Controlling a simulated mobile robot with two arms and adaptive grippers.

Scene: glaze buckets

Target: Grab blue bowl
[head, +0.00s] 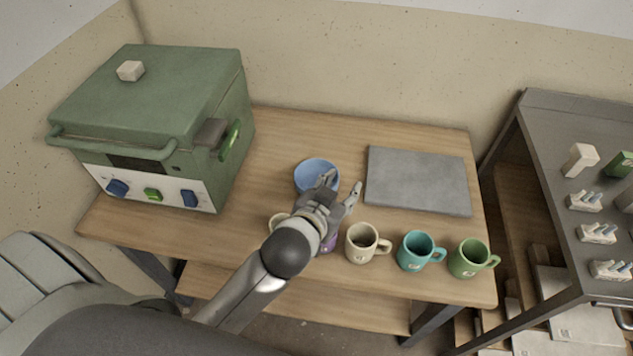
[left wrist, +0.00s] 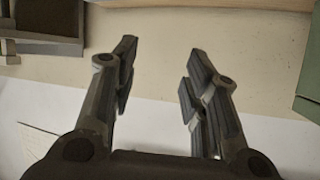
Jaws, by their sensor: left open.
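The blue bowl (head: 312,174) stands on the wooden table (head: 290,135) in the middle of the head view, open side up. My left gripper (head: 341,186) is open and empty, at the bowl's lower right in the picture, and covers part of its near rim. I cannot tell whether it touches the bowl. In the left wrist view the two fingers (left wrist: 156,80) are spread apart with only wall between them, and the bowl is not visible there. My right gripper is in neither view.
A beige mug (head: 358,246), a teal mug (head: 412,255) and a green mug (head: 466,262) stand along the near edge. A purple item and another pale one are mostly hidden behind my arm. A grey slab (head: 417,181) lies right of the bowl; a green kiln (head: 165,110) stands left.

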